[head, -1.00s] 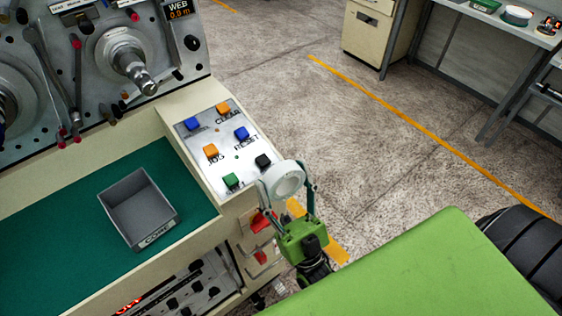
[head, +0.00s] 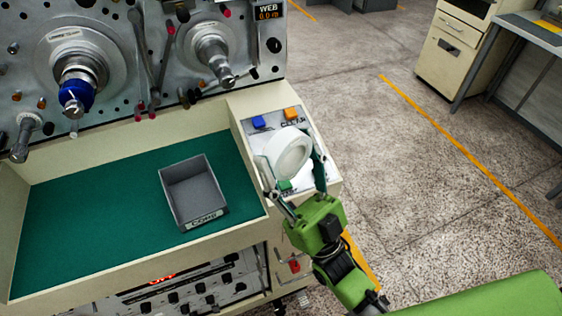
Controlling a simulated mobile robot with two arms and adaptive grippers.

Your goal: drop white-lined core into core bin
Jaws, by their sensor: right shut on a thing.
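The white-lined core (head: 291,152) is a white ring in the head view, held above the button panel. My right gripper (head: 290,166) is shut on it, with one finger on each side. The core bin (head: 187,180) is a grey open box with a label reading CORE on its front. It sits on the green mat to the left of my right gripper and looks empty. My left gripper does not show.
The green mat (head: 95,215) is clear around the bin. The button panel (head: 262,124) is partly hidden behind the core and gripper. Spindles (head: 212,52) stick out from the machine face behind the mat. A cream cabinet (head: 450,45) stands at the far right.

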